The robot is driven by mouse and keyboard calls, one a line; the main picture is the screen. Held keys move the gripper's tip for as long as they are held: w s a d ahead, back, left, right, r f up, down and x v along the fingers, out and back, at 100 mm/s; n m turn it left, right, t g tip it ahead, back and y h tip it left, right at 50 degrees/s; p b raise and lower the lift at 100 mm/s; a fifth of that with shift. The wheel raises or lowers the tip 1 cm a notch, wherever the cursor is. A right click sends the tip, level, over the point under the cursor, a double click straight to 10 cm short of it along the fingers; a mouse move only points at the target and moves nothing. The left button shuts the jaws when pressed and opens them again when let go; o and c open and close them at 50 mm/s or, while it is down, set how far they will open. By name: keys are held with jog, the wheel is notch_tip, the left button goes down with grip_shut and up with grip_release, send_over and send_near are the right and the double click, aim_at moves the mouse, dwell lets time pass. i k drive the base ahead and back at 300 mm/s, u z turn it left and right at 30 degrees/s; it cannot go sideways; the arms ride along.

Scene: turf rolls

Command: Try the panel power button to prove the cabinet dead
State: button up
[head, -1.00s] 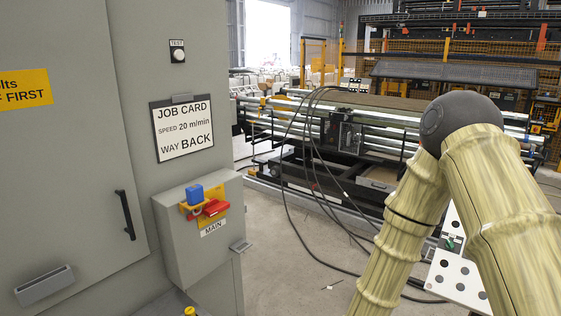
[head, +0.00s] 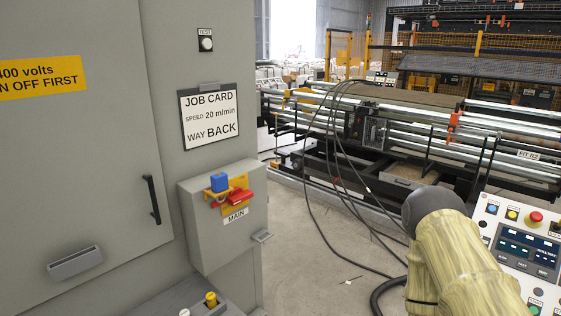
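A grey cabinet (head: 80,170) fills the left. On its side box is the MAIN switch (head: 232,198), with a red handle on a yellow plate and a blue padlock (head: 219,182) hanging at it. A white round TEST button (head: 206,43) is above the job card. A white control panel (head: 483,225) stands at the right edge, with a blue button (head: 491,209), a yellow button (head: 511,214), a red mushroom button (head: 535,217) and dark displays (head: 528,246). I cannot tell which is the power button. My sleeved arm covers the panel's lower left. My gripper is out of view.
A job card (head: 209,115) hangs on the cabinet. A yellow warning label (head: 40,78) is on the door. Black cables (head: 345,170) drop from the roll machine (head: 400,130) to the floor. Open concrete floor (head: 300,240) lies between cabinet and machine.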

aim_at(512, 215)
jog(key=z, duration=0.45)
jog(key=k, duration=0.35)
jog(key=z, duration=0.8)
jog(key=i, duration=0.45)
